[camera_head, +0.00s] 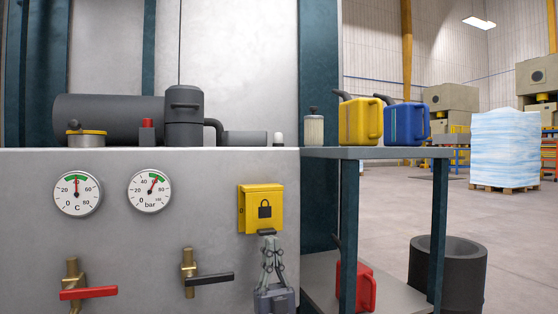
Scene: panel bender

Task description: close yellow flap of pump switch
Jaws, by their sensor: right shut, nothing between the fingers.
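The yellow flap (263,209) of the pump switch is on the front of the grey panel, right of the gauges. It bears a black padlock symbol and hangs down over the switch, which is hidden. A small dark tab shows at its lower edge. My right gripper (268,241) comes up from below, with its fingertips together just under the flap's lower edge. It holds nothing. I cannot tell whether the fingertips touch the tab. My left gripper does not show.
Two dial gauges (149,191) sit left of the flap. A black-handled valve (209,279) and a red-handled valve (88,293) stick out below them. A shelf (376,153) with yellow and blue cans stands close on the right, with a red can (366,287) below.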

